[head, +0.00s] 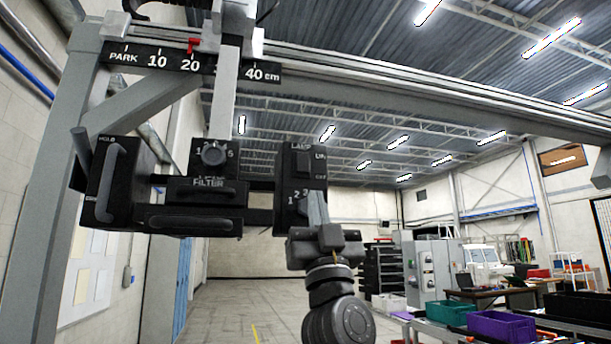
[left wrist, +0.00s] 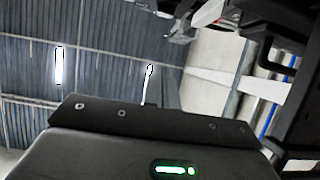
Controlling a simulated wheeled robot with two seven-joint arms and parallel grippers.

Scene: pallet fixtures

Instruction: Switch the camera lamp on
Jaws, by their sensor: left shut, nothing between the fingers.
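The camera unit (head: 196,195) is a black assembly hanging from an overhead rail. Its right-hand box (head: 291,222) carries the label LAMP, with a dark lamp switch (head: 303,164) below it. The switch's setting and the small lettering beside it are too small to tell. Lower on this box is a numbered dial, partly hidden by my left gripper (head: 317,197). That gripper points up, shut and empty, its fingertips just below the lamp switch; I cannot tell whether they touch the box. My right gripper is out of view.
A FILTER drawer (head: 202,191), a numbered knob (head: 214,153) and a HOLD handle (head: 110,182) are left of the lamp box. A scale (head: 150,59) with a red pointer (head: 193,45) is above. Bins and shelves stand far right. The floor below is clear.

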